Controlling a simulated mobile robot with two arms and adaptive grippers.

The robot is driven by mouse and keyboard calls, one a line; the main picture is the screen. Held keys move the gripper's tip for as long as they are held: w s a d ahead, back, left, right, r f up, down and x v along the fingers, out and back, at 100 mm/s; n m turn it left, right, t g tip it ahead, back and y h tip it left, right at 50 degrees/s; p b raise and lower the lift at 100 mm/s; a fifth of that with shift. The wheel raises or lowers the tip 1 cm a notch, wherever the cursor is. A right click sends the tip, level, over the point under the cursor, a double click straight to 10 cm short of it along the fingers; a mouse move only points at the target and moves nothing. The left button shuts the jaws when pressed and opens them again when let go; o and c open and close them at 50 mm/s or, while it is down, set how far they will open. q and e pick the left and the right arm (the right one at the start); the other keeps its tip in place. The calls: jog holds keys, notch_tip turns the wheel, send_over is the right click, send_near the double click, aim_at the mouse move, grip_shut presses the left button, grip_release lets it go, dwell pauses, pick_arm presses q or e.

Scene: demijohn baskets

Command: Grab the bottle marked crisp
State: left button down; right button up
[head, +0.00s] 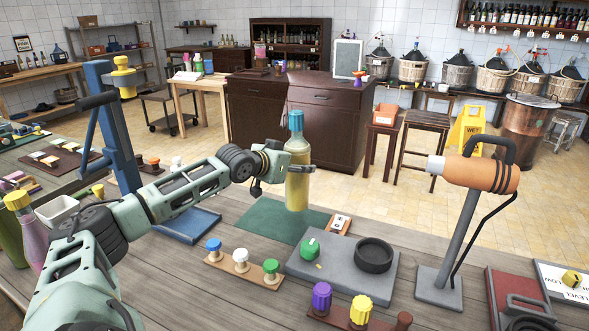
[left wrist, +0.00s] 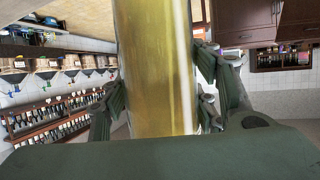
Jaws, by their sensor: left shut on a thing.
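A yellow bottle (head: 298,178) with a teal cap stands upright at the green mat (head: 262,222) on the worktable. I cannot read any word on it, and cannot tell whether its base touches the mat. My left gripper (head: 278,165) is shut on its body from the left. In the left wrist view the yellow bottle (left wrist: 155,65) fills the space between the two green fingers. A small white-faced tag (head: 341,222) lies at the mat's right edge. My right gripper is not in view.
A grey board with a black ring (head: 374,255) lies right of the mat. A row of coloured knobs (head: 241,260) is in front. An orange-and-black tool on a stand (head: 482,174) rises at right. A blue press-like frame (head: 112,130) and a pink bottle (head: 33,238) are at left.

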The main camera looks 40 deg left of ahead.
aim_at(309, 159)
pick_arm(q)
jog(key=d+r, duration=0.2)
jog(key=s+d+r+b, duration=0.1)
jog(key=d+r, duration=0.1)
jog(key=d, duration=0.1)
jog(key=shift+s+d, duration=0.15)
jog(key=shift+d, duration=0.05)
jog(key=shift+s+d+r+b, duration=0.15)
jog(key=shift+d+r, duration=0.3)
jog(key=shift+d, duration=0.25)
jog(key=shift+s+d+r+b, duration=0.2)
jog(key=shift+d+r, duration=0.2)
jog(key=shift+d, duration=0.25)
jog(key=shift+s+d+r+b, duration=0.15)
jog(key=shift+d+r, duration=0.3)
jog(key=shift+d, duration=0.35)
